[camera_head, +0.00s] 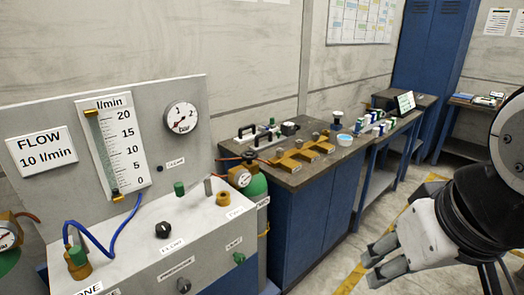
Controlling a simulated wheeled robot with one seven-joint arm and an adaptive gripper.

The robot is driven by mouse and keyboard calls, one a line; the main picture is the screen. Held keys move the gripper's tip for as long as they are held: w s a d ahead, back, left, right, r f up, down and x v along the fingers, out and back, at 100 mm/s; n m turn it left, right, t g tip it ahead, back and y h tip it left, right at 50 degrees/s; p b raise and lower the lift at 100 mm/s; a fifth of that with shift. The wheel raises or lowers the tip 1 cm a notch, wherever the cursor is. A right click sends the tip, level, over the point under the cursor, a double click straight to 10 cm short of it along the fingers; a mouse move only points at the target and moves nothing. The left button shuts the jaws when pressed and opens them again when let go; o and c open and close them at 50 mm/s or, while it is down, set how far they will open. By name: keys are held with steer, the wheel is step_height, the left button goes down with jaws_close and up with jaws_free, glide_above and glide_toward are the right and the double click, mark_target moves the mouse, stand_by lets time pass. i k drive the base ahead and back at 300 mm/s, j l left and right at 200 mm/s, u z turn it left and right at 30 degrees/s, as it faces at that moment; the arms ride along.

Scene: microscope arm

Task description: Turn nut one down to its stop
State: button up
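A panel with a sloped white front stands at the left. At its lower left edge, a brass nut (80,270) with a green top sits just above a label reading "ONE" (90,290); a blue hose (112,243) joins there. The label's lower part is cut off by the picture edge. How far the nut is turned cannot be told. My gripper (369,270) is at the right, well apart from the panel, over the floor. Its two fingers point left with a gap between them, and nothing shows in them.
The panel carries a flow scale (121,145), a bar gauge (182,116), a black knob (162,230) and another brass fitting (223,199). Green cylinders stand beside it. A blue bench (310,215) with brass fittings stands between panel and gripper. Floor before the bench is clear.

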mark_target(279, 152)
steer(key=i+j+z, duration=0.25)
steer(key=i+l+u, duration=0.15)
steer(key=i, duration=0.4)
steer(key=i+u, duration=0.15)
steer(key=i, duration=0.4)
